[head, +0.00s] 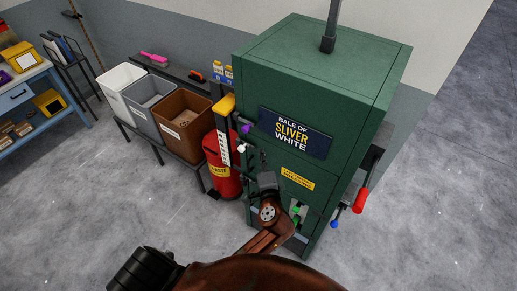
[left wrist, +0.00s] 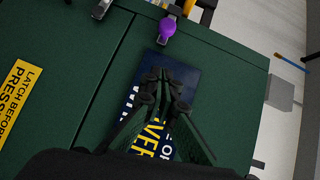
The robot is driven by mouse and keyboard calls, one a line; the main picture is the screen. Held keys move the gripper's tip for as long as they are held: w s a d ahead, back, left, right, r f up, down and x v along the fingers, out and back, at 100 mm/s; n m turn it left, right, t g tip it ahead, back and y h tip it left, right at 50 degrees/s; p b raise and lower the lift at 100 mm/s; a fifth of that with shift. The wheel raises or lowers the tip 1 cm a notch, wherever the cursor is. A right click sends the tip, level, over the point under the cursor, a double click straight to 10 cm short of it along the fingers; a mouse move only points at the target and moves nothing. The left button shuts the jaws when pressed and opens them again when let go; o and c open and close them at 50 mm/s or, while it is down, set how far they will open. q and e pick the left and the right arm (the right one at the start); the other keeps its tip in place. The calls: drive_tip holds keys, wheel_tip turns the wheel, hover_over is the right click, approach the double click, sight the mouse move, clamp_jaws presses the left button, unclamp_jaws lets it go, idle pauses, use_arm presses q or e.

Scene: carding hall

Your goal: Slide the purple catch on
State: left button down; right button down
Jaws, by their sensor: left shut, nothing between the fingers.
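The purple catch (head: 245,128) is a small knob on the upper left edge of the green cabinet (head: 330,90), beside the dark "BALE OF SLIVER WHITE" sign (head: 294,132). In the left wrist view the purple knob (left wrist: 168,28) stands at the top on a pale metal fitting. My left gripper (head: 266,180) is in front of the cabinet's front, below the sign in the head view. In the left wrist view its fingers (left wrist: 165,78) are together and empty, covering part of the sign, apart from the knob. My right gripper is not in view.
A white knob (head: 241,149) sits just below the purple one; a green catch (head: 296,210) is low on the front. A red handle (head: 360,200) and blue knob (head: 334,223) project at right.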

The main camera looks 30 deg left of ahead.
use_arm(q)
drive_tip(key=w+a+f+p, duration=0.1)
drive_tip(key=w+a+p, duration=0.2)
drive_tip(key=w+a, duration=0.4)
drive_tip(key=shift+w+a+f+p, duration=0.15)
drive_tip(key=shift+a+f+p, duration=0.15)
drive_tip(key=shift+a, duration=0.65)
